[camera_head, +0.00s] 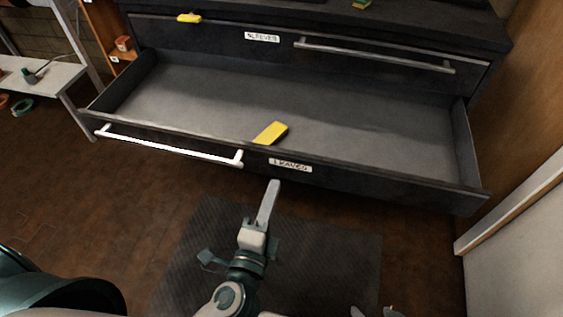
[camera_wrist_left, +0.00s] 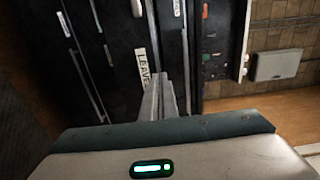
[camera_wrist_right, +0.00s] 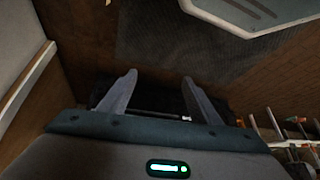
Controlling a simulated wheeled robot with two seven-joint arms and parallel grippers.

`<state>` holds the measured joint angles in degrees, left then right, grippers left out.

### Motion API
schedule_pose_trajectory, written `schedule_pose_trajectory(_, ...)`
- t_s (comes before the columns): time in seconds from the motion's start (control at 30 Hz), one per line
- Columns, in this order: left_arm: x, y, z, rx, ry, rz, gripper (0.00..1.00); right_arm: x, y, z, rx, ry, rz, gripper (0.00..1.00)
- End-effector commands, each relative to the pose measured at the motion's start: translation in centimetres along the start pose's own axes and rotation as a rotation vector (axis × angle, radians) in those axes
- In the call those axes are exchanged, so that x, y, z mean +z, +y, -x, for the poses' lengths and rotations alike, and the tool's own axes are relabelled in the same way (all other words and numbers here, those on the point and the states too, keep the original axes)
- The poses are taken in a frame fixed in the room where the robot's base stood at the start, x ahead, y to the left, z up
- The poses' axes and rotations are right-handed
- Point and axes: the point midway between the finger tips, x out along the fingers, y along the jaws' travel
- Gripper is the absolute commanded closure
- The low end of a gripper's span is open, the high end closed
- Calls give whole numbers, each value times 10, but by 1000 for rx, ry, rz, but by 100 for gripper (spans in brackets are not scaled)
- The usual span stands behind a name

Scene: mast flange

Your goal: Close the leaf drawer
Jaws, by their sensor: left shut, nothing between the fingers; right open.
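The leaf drawer (camera_head: 390,183) is pulled out of the dark cabinet, and its front carries a label reading like "LEAVES" (camera_head: 290,165). A white bar handle (camera_head: 170,146) runs along the left part of the front. A yellow block (camera_head: 270,133) lies by the inside of the front panel. My left gripper (camera_head: 270,187) is shut and empty, its tips pointing at the drawer front just below and left of the label; I cannot tell whether they touch. In the left wrist view its fingers (camera_wrist_left: 161,80) are together beside the label. My right gripper (camera_wrist_right: 158,80) is open and empty over the floor.
Above is a shut drawer (camera_head: 210,34) with its own label and a bar handle (camera_head: 375,54); a yellow piece (camera_head: 189,18) sits at its top edge. A white bench (camera_head: 40,75) stands left, a pale panel (camera_head: 520,225) right. A dark mat (camera_head: 330,250) covers the floor in front.

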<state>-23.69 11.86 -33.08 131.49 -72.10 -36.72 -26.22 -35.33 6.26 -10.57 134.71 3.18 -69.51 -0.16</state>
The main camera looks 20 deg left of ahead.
Motion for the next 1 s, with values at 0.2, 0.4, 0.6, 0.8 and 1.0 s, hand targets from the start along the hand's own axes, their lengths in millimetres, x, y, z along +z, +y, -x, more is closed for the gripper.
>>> schedule_pose_trajectory(0.2, 0, -2, -34, -3, 0, -3, 100, 5, 5, 3, 13, -38, -1, 43)
schedule_pose_trajectory(0.4, 0, -1, -61, -1, 0, -3, 100, 10, 11, 4, 28, -67, -3, 43)
schedule_pose_trajectory(0.6, 0, 0, -77, 0, 0, -2, 100, 11, 16, 3, 37, -81, -4, 43)
schedule_pose_trajectory(0.8, 0, 0, -81, 1, 1, 0, 100, 8, 16, 3, 38, -79, -2, 43)
schedule_pose_trajectory(1.0, 0, 0, -81, 1, 0, -1, 100, 7, 15, 4, 36, -74, -1, 43)
